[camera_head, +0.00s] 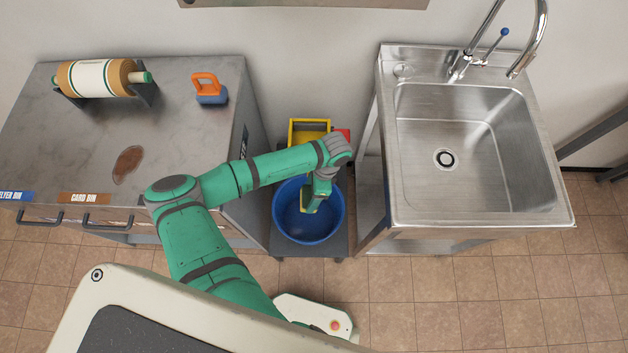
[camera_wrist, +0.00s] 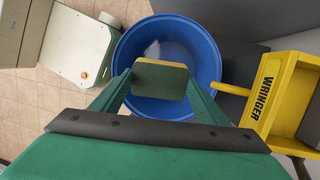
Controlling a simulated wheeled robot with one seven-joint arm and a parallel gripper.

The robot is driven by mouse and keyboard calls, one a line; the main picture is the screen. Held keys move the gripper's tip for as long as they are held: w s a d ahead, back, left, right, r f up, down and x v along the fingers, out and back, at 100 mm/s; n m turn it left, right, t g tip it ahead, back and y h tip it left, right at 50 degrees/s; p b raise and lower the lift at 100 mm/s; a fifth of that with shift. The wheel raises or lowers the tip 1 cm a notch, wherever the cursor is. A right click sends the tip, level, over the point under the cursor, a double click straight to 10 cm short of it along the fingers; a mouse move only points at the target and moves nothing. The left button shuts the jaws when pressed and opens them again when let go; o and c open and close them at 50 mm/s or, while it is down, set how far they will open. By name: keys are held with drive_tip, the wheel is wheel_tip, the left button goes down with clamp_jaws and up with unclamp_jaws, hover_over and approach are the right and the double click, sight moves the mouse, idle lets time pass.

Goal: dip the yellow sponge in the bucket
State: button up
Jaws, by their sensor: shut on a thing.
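In the wrist view the sponge is between the fingertips, above the opening of the blue bucket (camera_wrist: 210,62). In the head view my gripper (camera_head: 312,203) points down over the blue bucket (camera_head: 309,238), and a bit of the sponge (camera_head: 305,201) shows beside the fingers. The bucket stands in the gap between the counter and the sink. I cannot tell how deep the sponge is in the bucket or whether it touches water.
A yellow wringer (camera_wrist: 270,95) stands beside the bucket; its top (camera_head: 309,127) shows behind my arm. The metal counter (camera_head: 60,150) at left holds a paper roll (camera_head: 95,78), an orange-handled blue tool (camera_head: 210,90) and a brown stain (camera_head: 128,162). The steel sink (camera_head: 480,215) is close at right.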

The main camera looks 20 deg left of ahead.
drive_tip(key=shift+a+f, duration=0.15)
drive_tip(key=shift+f, duration=0.2)
wheel_tip(320, 180, down, 16)
drive_tip(key=shift+r, duration=0.25)
idle(1.0)
